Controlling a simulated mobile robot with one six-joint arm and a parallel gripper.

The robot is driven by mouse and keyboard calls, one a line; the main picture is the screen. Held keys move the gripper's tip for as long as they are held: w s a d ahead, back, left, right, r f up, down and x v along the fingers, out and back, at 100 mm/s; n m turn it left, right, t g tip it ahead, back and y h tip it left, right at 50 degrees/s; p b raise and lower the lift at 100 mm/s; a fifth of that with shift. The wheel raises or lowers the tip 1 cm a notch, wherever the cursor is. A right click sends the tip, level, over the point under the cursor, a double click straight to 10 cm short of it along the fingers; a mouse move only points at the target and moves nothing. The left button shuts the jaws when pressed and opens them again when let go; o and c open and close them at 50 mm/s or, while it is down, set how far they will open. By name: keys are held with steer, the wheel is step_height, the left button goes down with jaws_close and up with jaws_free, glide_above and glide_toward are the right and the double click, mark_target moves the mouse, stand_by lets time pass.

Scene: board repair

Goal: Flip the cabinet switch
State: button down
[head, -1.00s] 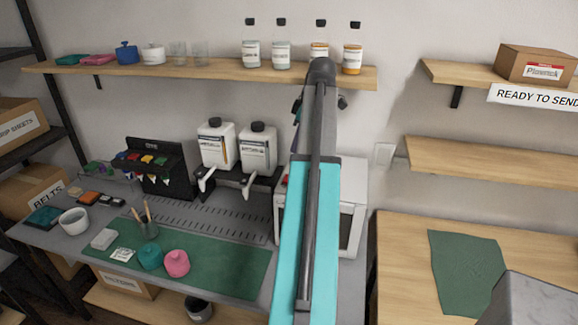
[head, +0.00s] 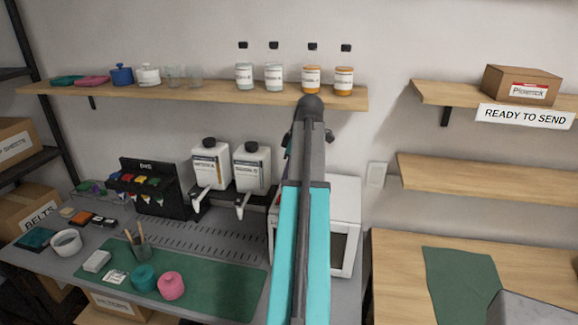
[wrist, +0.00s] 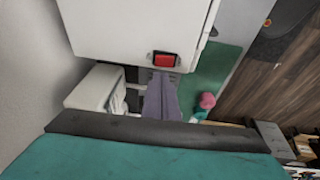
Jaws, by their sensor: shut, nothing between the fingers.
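The white cabinet (wrist: 110,28) fills the top of the wrist view. A red switch (wrist: 165,60) in a dark frame sits near its lower edge. My gripper (wrist: 162,78) is shut and empty, its grey-purple fingers pointing at the switch. The tips are just below the switch in the picture; I cannot tell whether they touch it. In the head view the cabinet (head: 345,195) stands at the right end of the workbench, partly hidden behind my arm.
Two white bottles (head: 210,165) on a dark stand are left of the cabinet. A shelf (head: 200,93) with several jars runs above. A green mat (head: 200,288) lies in front. A white wall plate (head: 376,174) is right of the cabinet.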

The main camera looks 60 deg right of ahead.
mark_target(279, 196)
steer(key=shift+p+x, duration=0.75)
steer(key=shift+x, duration=2.15)
